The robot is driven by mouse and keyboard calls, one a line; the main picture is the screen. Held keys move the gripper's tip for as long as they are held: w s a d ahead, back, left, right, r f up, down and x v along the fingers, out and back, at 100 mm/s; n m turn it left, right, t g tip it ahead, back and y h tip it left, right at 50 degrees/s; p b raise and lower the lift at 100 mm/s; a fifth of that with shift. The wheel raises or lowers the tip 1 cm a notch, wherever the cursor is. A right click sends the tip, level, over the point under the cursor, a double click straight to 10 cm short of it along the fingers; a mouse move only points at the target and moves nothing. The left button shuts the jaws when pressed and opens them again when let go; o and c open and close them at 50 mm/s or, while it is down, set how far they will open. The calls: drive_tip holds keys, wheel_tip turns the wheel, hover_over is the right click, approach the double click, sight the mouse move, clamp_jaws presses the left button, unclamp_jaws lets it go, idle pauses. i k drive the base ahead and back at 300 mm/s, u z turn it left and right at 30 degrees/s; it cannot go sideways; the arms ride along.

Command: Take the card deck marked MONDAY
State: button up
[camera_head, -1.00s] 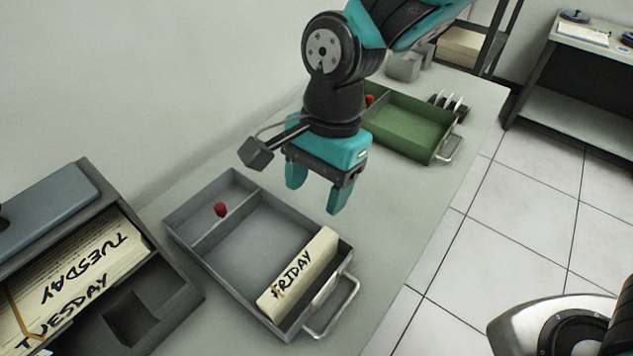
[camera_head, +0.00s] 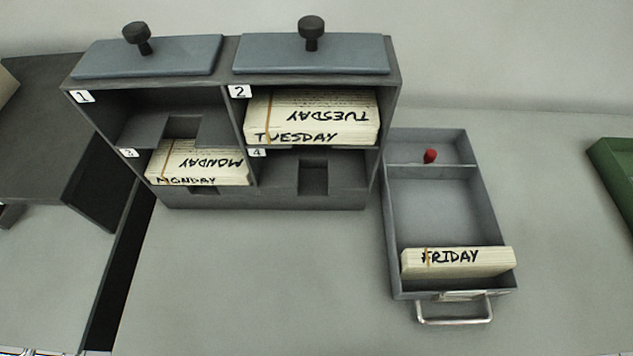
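The card deck marked MONDAY (camera_head: 200,165) lies in the lower left compartment, labelled 3, of a dark grey rack (camera_head: 215,200). Its marked front edge faces out, and a rubber band shows near its left end. A deck marked TUESDAY (camera_head: 312,117) lies in the upper right compartment, labelled 2. Compartments 1 and 4 look empty. A deck marked FRIDAY (camera_head: 458,262) stands in the front of a grey tray to the right of the rack. My gripper is outside the present view.
Two blue-grey lids with black knobs (camera_head: 311,30) lie on top of the rack. A green tray (camera_head: 612,172) is at the right edge. The tabletop before the rack is clear.

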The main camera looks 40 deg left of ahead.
sight(176, 161)
drive_tip(key=u, duration=1.55)
